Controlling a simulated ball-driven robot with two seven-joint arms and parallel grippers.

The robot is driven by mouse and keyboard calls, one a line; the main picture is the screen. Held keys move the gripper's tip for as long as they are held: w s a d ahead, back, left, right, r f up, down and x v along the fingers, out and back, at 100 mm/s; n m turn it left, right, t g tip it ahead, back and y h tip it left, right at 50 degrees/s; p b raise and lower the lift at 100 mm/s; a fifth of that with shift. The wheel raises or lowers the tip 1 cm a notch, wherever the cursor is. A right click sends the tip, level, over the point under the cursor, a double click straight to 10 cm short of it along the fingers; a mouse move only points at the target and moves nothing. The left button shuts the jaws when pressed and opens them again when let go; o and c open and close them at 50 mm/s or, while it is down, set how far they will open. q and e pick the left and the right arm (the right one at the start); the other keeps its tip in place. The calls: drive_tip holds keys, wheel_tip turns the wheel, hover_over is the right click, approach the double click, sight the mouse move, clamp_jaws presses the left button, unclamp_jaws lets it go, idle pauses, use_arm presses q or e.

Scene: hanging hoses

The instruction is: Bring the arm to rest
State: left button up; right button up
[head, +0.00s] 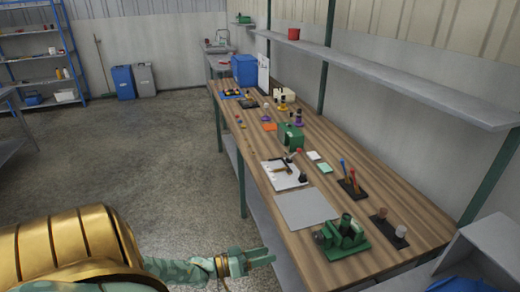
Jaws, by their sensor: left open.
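My left arm comes in from the bottom left, with a gold-coloured section and a green forearm. My left gripper (262,257) is open and empty. It is beside the near left edge of the wooden workbench (336,180), in front of the grey shelf under it. It appears apart from the bench. My right gripper is not in view. No hoses can be made out.
The bench holds a green device (342,236), a grey mat (305,208), a white tray (283,174), a green box (291,136) and a blue bin (245,70). A wall shelf (390,80) overhangs its right side. The floor (130,150) left of it is clear.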

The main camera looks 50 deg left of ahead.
use_arm(q)
drive_tip(key=shift+s+a, duration=0.1)
drive_tip(key=shift+s, duration=0.2)
idle(0.4)
drive_tip(key=s+a+f+m+g+y, duration=0.1)
drive_tip(key=s+f+m+g+y, duration=0.15)
drive_tip(key=s+f, duration=0.4)
drive_tip(key=s+a+f+m+g+y, duration=0.1)
drive_tip(key=s+f+m+g+y, duration=0.2)
drive_tip(key=f, duration=0.6)
drive_tip(key=s+a+f+m+g+y, duration=0.1)
drive_tip(key=s+f+m+g+y, duration=0.1)
drive_tip(key=s+f+g, duration=0.45)
drive_tip(key=s+d+f+g, duration=0.2)
drive_tip(key=s+d+f, duration=0.3)
drive_tip(key=s+d, duration=0.4)
drive_tip(key=s+d+f+g, duration=0.1)
drive_tip(key=s+d+f, duration=0.4)
drive_tip(key=s+d, duration=0.4)
drive_tip(key=shift+s+n+g+h, duration=0.35)
drive_tip(key=shift+s+g, duration=0.05)
drive_tip(key=shift+s, duration=0.5)
